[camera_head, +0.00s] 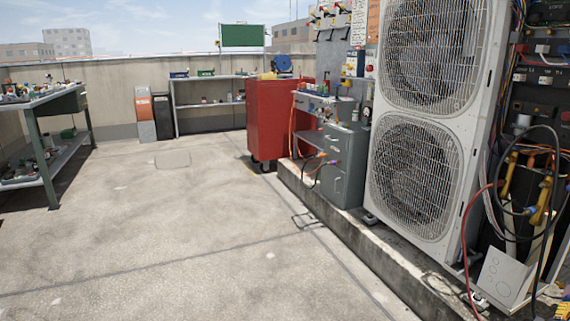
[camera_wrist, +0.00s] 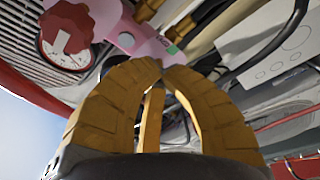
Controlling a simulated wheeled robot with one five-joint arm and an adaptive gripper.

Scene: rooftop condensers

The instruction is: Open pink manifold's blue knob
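The pink manifold (camera_wrist: 143,45) is at the top of the wrist view, seen close up and tilted. A round gauge with a red and white face (camera_wrist: 68,40) is at its left. A small green label (camera_wrist: 172,49) shows at its right end. My gripper (camera_wrist: 163,66) has two thick yellow-brown fingers whose tips come together just below the manifold in the picture. I see nothing held between them, though they hide part of what is behind. I cannot make out the blue knob in either view. My gripper does not show in the head view.
A white condenser with two fans (camera_head: 412,180) stands on a concrete curb (camera_head: 375,255) at right. Hoses and a white panel (camera_head: 503,277) are beside it. A red cabinet (camera_head: 272,118) and grey drawers (camera_head: 345,165) stand farther back. A workbench (camera_head: 45,110) is at left. The middle floor is clear.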

